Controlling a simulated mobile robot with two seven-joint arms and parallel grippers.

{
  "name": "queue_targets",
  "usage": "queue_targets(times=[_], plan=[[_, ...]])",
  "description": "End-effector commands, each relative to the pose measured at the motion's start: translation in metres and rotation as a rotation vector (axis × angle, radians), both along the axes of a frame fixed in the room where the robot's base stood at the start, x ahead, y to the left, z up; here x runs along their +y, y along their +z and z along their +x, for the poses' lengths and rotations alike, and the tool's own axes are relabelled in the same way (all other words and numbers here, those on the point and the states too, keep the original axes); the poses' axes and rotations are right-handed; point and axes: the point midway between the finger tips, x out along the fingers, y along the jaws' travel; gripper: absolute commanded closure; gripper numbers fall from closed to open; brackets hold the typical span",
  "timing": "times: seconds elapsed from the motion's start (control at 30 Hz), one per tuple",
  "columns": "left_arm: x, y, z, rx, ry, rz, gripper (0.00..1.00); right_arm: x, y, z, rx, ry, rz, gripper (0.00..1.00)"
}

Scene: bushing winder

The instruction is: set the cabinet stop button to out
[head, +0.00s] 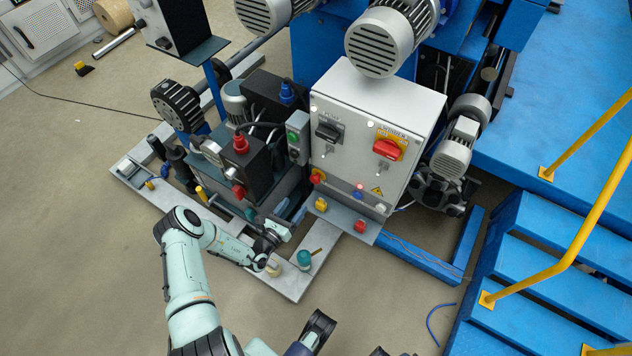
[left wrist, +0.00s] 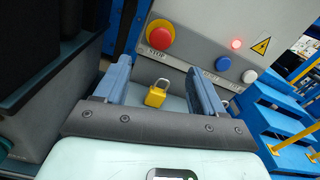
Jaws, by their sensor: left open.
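The grey control cabinet (head: 340,105) stands in the middle of the head view. Its stop button (head: 317,176) is a red mushroom head on a yellow collar, low at the left of the front. In the left wrist view the stop button (left wrist: 160,35) shows large, above the word STOP. How far it stands out is hard to tell. My left gripper (head: 291,211) is open below and left of the cabinet's front. In the left wrist view its fingers (left wrist: 160,75) point toward the button, apart from it, with nothing gripped.
A yellow padlock (left wrist: 156,93) shows between the fingers, on the shelf below the cabinet. A blue button (left wrist: 223,63) and white button (left wrist: 249,76) sit right of the stop button. Blue steps (head: 545,285) with yellow rails stand right. Open floor (head: 90,260) lies left.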

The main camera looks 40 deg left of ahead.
Motion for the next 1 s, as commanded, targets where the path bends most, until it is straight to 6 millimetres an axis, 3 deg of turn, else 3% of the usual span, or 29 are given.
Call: queue_targets(times=[0.27, 0.37, 0.6, 1.0], plan=[[0.004, 0.000, 0.053, -0.004, -0.004, 0.001, 0.31, -0.011, -0.017, 0.020, -0.052, -0.022, -0.027, 0.57], [0.007, 0.000, 0.075, -0.004, -0.003, 0.001, 0.31, -0.015, -0.027, 0.019, -0.042, -0.028, -0.033, 0.57], [0.011, 0.000, 0.113, -0.002, -0.003, 0.000, 0.31, -0.019, -0.052, -0.009, 0.052, -0.031, -0.030, 0.57], [0.013, 0.002, 0.126, 0.000, -0.002, -0.001, 0.31, -0.020, -0.058, -0.020, 0.087, -0.033, -0.028, 0.57]])
